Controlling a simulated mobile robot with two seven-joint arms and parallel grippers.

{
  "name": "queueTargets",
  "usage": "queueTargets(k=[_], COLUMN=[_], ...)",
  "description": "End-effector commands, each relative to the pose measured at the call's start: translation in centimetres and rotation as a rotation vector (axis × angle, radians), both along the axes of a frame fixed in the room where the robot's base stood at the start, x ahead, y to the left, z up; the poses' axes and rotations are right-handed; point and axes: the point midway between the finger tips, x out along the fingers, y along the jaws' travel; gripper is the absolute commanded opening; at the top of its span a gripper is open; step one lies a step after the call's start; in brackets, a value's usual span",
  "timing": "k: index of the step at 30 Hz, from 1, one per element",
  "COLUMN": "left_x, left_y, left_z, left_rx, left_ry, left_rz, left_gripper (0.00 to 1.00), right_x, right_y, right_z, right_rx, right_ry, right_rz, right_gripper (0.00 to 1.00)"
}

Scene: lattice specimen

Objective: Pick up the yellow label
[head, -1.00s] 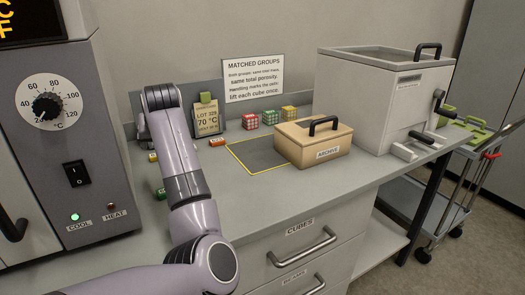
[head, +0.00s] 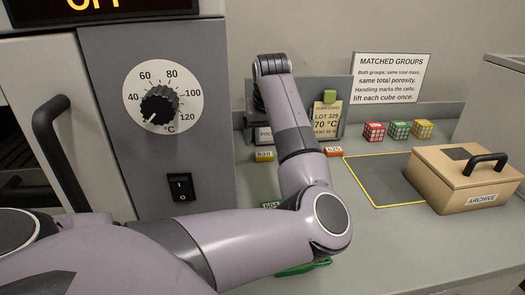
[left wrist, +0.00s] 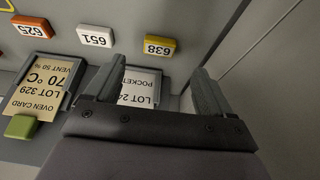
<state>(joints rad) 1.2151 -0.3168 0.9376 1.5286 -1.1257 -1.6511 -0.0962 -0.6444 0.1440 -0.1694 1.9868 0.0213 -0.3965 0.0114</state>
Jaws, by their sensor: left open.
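The yellow label (head: 264,155), marked 638, lies on the bench left of my left forearm in the head view. My right gripper is not in view.
An orange label (head: 333,151), a white label (left wrist: 95,37) and a green label (head: 271,204) lie nearby. Upright cards (head: 325,117) stand at the bench's back. The oven (head: 205,120) is left; an archive box (head: 450,185) sits right of a yellow-outlined area.

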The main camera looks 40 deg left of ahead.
Motion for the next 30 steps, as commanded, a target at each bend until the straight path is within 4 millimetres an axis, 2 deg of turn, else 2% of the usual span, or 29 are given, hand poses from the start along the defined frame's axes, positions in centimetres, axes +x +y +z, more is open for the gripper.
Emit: queueTargets(k=[8,18,27,29,30], left_x=[0.4,1.5,1.7,1.7,1.7], left_y=[0.6,1.8,2.0,2.0,2.0], left_z=[-1.8,-6.2,-6.7,-6.7,-6.7], left_rx=[-0.001,0.001,0.001,0.001,0.001], left_ry=[0.001,0.001,-0.001,-0.001,-0.001], left_rz=[0.0,-0.001,0.001,0.001,0.001], left_gripper=[0.83,0.83,0.83,0.67,0.54], right_x=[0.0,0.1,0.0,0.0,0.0], right_y=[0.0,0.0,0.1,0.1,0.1], right_z=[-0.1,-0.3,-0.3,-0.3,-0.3], right_rx=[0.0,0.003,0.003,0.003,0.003], right_ry=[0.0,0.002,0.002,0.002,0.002], right_rz=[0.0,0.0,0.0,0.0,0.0], right_gripper=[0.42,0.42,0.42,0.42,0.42])
